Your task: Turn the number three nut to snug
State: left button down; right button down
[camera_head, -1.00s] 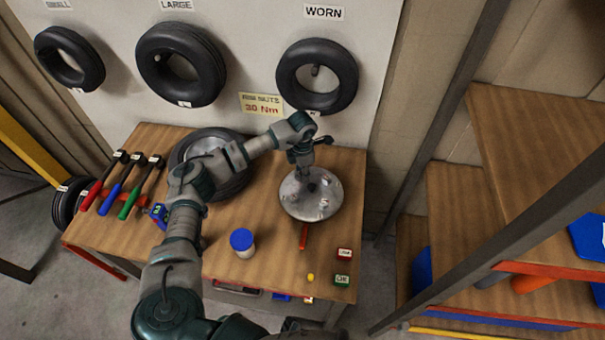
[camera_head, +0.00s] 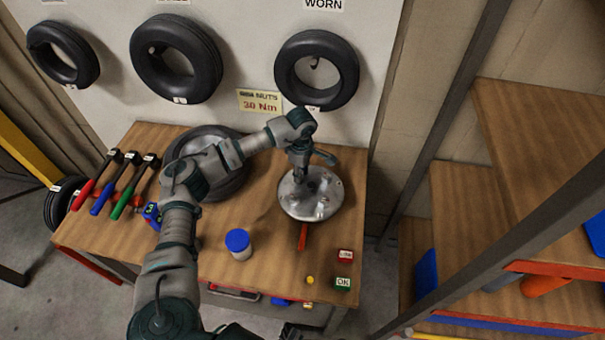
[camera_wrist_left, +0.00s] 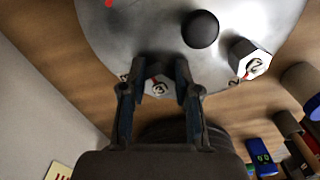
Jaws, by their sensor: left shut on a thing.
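A round metal hub plate (camera_head: 322,205) sits on the wooden bench, with several nuts around its rim. My left gripper (camera_head: 300,182) reaches down to the plate's far left edge. In the left wrist view my left gripper (camera_wrist_left: 162,84) is shut on a silver nut (camera_wrist_left: 157,88) at the plate's rim, one finger on each side. The fingers partly cover this nut, and I cannot read its number. A nut marked 2 (camera_wrist_left: 250,62) stands to the right of it, and a black centre post (camera_wrist_left: 200,29) is nearby. A dark shape at the head view's bottom edge may be my right gripper.
A tyre (camera_head: 228,180) lies behind my left arm. Red, blue and green-handled tools (camera_head: 128,190) lie at the left. A blue-lidded jar (camera_head: 238,243), an orange-red handle (camera_head: 303,237) and two small labelled blocks (camera_head: 344,270) are near the front. A sign (camera_head: 260,101) reads 30 Nm.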

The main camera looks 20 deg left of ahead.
pick_arm(q)
jog(key=shift+w+a+r+m+b, duration=0.1)
jog(key=shift+r+m+b, duration=0.1)
jog(key=shift+m, duration=0.4)
jog(key=shift+w+a+r+m+b, duration=0.1)
jog(key=shift+m+b, duration=0.05)
jog(key=shift+m, duration=0.45)
pick_arm(e)
jog(key=shift+w+a+r, duration=0.1)
jog(key=shift+w+r, duration=0.1)
jog(key=shift+w, duration=0.4)
jog(key=shift+w+a+r, duration=0.1)
jog(key=shift+w+r, duration=0.05)
jog(key=shift+w, duration=0.4)
pick_arm(q)
jog(key=c, duration=0.8)
grip_release()
jog(key=shift+c, duration=0.2)
jog(key=shift+f, duration=0.15)
pick_arm(e)
jog(key=shift+w+a, duration=0.1)
pick_arm(q)
jog(key=shift+a, duration=0.1)
notch_tip(320, 180, up, 12)
jog(key=shift+f, duration=0.1)
